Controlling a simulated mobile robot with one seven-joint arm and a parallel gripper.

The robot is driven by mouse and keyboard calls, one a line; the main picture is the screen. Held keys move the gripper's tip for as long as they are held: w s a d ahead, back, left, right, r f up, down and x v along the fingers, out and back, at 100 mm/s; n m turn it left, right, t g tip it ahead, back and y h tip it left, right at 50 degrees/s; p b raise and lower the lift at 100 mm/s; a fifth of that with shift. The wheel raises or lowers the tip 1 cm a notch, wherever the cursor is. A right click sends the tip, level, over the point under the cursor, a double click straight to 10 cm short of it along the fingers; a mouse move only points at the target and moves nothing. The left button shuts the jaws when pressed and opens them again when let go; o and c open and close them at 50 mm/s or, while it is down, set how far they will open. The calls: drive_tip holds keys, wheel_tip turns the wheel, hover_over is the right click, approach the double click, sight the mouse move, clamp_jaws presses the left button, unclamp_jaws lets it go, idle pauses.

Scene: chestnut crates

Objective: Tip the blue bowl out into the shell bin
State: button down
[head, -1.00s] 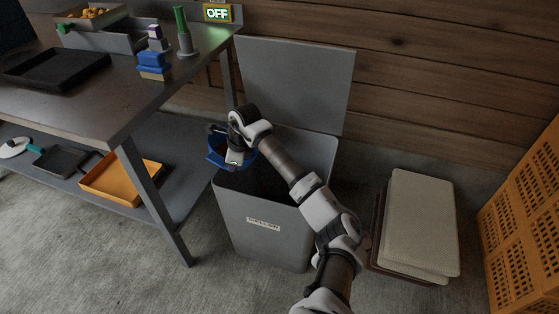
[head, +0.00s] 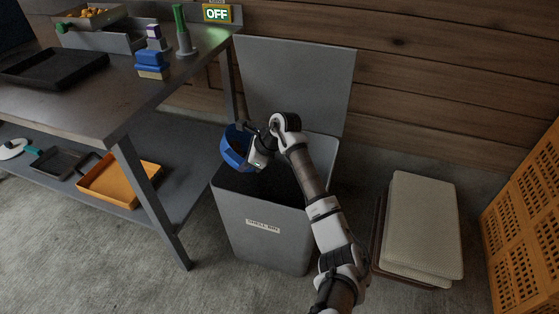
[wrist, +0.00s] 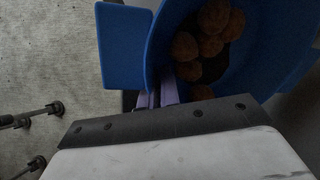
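The blue bowl (head: 228,158) is held above the back left part of the shell bin (head: 262,228), a grey open-topped bin with a front label. The bowl is tilted in the head view, with dark contents partly visible. In the wrist view the blue bowl (wrist: 158,50) holds several round brown pieces, and a flat blue tab stands at its left. My gripper (wrist: 157,99) has its purple fingers close together at the bowl's near edge, holding it. The exact grip is partly hidden. The bin's inside is dark.
The bin's raised lid (head: 295,85) stands behind it against the wooden wall. A metal workbench (head: 110,105) with a lower shelf is close at left. Stacked pale pads (head: 425,225) and an orange crate (head: 525,215) stand at right.

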drive_tip(key=shift+d+r+y, duration=0.6)
drive_tip(key=shift+d+y, duration=0.05)
drive_tip(key=shift+y, duration=0.35)
drive_tip(key=shift+w+d+r+m+y+p, duration=0.15)
drive_tip(key=shift+d+r+y, duration=0.15)
drive_tip(key=shift+y, duration=0.25)
drive_tip(key=shift+s+d+r+m+y+p, duration=0.1)
drive_tip(key=shift+d+r+y, duration=0.2)
drive_tip(key=shift+y, duration=0.3)
drive_tip(key=shift+w+d+r+m+y+p, duration=0.1)
drive_tip(key=shift+d+r+y+p, duration=0.1)
drive_tip(key=shift+r+y, duration=0.3)
idle(1.0)
drive_tip(key=shift+d+r+y+b, duration=0.3)
drive_tip(key=shift+d+y+b, duration=0.25)
drive_tip(key=shift+y+b, duration=0.5)
idle(0.3)
drive_tip(key=shift+w+d+r+y+b, duration=0.15)
drive_tip(key=shift+d+y+b, duration=0.2)
drive_tip(key=shift+d+b, duration=0.3)
drive_tip(key=shift+d+r+y+b, duration=0.15)
drive_tip(key=shift+d+y+b, duration=0.25)
drive_tip(key=shift+b, duration=0.45)
drive_tip(key=shift+d+r+m+y+b, duration=0.15)
drive_tip(key=shift+d+m+y+b, duration=0.3)
drive_tip(key=shift+b, duration=0.55)
